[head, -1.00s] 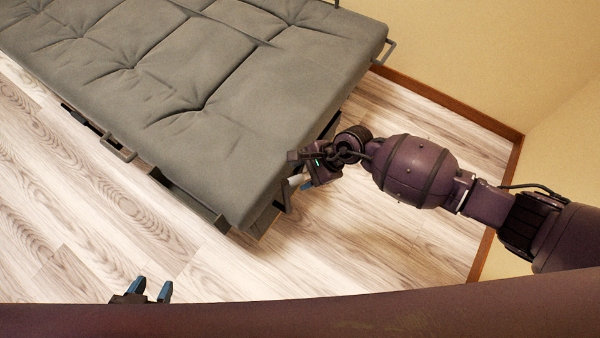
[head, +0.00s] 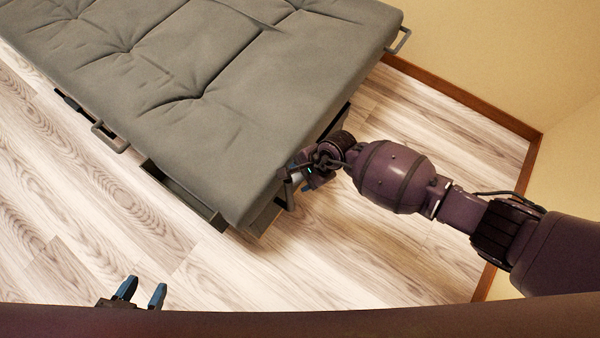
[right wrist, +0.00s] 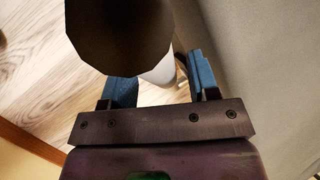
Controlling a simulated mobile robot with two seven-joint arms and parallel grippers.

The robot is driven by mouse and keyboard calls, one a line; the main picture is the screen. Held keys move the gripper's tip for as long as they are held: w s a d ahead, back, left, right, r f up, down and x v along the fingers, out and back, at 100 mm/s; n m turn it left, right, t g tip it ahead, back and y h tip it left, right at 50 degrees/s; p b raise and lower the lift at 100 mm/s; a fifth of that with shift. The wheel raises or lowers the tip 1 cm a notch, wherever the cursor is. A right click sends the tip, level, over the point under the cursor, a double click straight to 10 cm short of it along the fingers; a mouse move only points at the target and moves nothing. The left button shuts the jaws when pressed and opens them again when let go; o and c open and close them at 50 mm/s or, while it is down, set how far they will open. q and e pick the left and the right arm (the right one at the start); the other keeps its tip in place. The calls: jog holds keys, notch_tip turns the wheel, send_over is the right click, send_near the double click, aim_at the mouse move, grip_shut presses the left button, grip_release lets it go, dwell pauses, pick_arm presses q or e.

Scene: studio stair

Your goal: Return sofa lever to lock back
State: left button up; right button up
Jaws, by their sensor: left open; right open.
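The grey sofa (head: 200,70) lies flat like a bed in the head view. A pale cylindrical piece, seemingly the sofa lever (head: 295,179), is at its near right corner, mostly hidden by my right gripper (head: 299,188). In the right wrist view, the pale piece (right wrist: 160,75) shows between the blue fingers of the open right gripper (right wrist: 162,82). I cannot tell whether they touch it. A dark rounded shape (right wrist: 118,30) covers part of that view. My left gripper (head: 141,290) is open and empty at the bottom left, away from the sofa.
Dark metal frame parts (head: 180,192) stick out below the sofa's near edge. A metal loop (head: 401,41) is at its far right corner. A yellow wall (head: 500,60) with brown skirting (head: 465,97) bounds the right. The wood floor (head: 340,250) in front is clear.

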jog(key=shift+a+f, duration=0.3)
jog(key=shift+f, duration=0.2)
jog(key=shift+w, duration=0.1)
grip_shut()
